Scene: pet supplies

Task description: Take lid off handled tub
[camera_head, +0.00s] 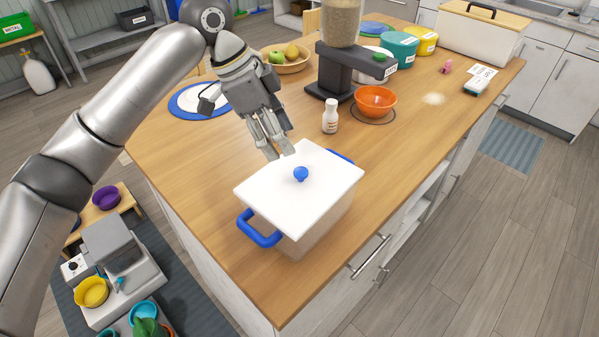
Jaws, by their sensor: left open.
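The handled tub (312,231) is white with blue handles and stands near the front corner of the wooden counter. One handle (257,232) sticks out at the front left; the other is mostly hidden behind the lid. The white lid (270,190) lies flat on the tub and covers its top. A round blue knob (300,174) stands at the lid's middle. My left gripper (279,151) is open and empty, pointing down just behind the lid's far left edge. I cannot tell its exact height above the lid. My right gripper is not in view.
A small white bottle (330,117) stands behind the tub. Further back are an orange bowl (375,101), a dark dispenser stand (350,70), a fruit bowl (288,60) and a plate on a blue mat (190,101). The counter left and right of the tub is clear.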

